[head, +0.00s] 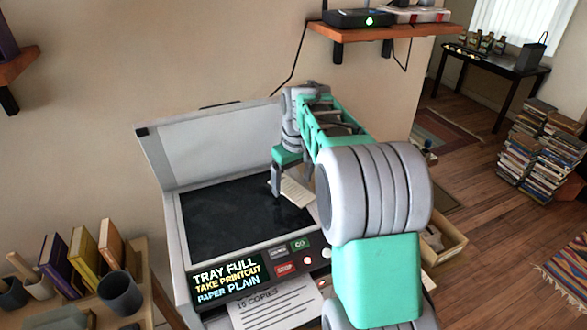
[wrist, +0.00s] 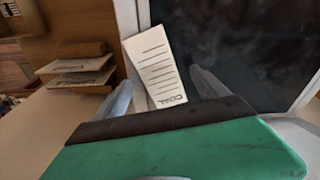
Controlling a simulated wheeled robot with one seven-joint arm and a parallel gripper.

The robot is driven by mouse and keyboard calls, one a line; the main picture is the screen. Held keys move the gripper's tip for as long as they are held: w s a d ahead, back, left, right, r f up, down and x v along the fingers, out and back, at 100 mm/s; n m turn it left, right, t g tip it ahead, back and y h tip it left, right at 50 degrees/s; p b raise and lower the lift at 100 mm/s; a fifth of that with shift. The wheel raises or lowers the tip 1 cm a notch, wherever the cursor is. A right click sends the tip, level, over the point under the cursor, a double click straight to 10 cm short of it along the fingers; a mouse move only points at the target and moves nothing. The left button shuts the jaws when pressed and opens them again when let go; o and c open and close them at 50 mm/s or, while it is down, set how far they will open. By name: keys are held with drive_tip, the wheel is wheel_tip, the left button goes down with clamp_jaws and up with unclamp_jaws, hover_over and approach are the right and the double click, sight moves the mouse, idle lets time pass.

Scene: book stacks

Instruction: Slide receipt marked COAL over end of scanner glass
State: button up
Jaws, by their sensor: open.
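The receipt (wrist: 158,68) is a white slip with printed lines and COAL at its near end. In the head view the receipt (head: 297,191) lies at the right end of the dark scanner glass (head: 225,222), by the rim. The glass (wrist: 225,50) also shows right of the slip in the wrist view. My gripper (head: 278,182) is open above that end. In the wrist view my gripper (wrist: 163,92) has one finger on each side of the slip. Whether either finger touches it is unclear. My arm hides part of the scanner's right side.
The scanner lid (head: 215,145) stands raised behind the glass. The front panel display (head: 230,277) reads TRAY FULL, TAKE PRINTOUT, PAPER PLAIN. A printed sheet (head: 275,305) sticks out below it. Books (head: 82,262) and a dark cup (head: 121,292) stand at left. The rest of the glass is bare.

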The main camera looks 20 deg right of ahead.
drive_tip(key=shift+f, duration=0.55)
drive_tip(key=shift+c, duration=0.2)
drive_tip(key=c, duration=1.4)
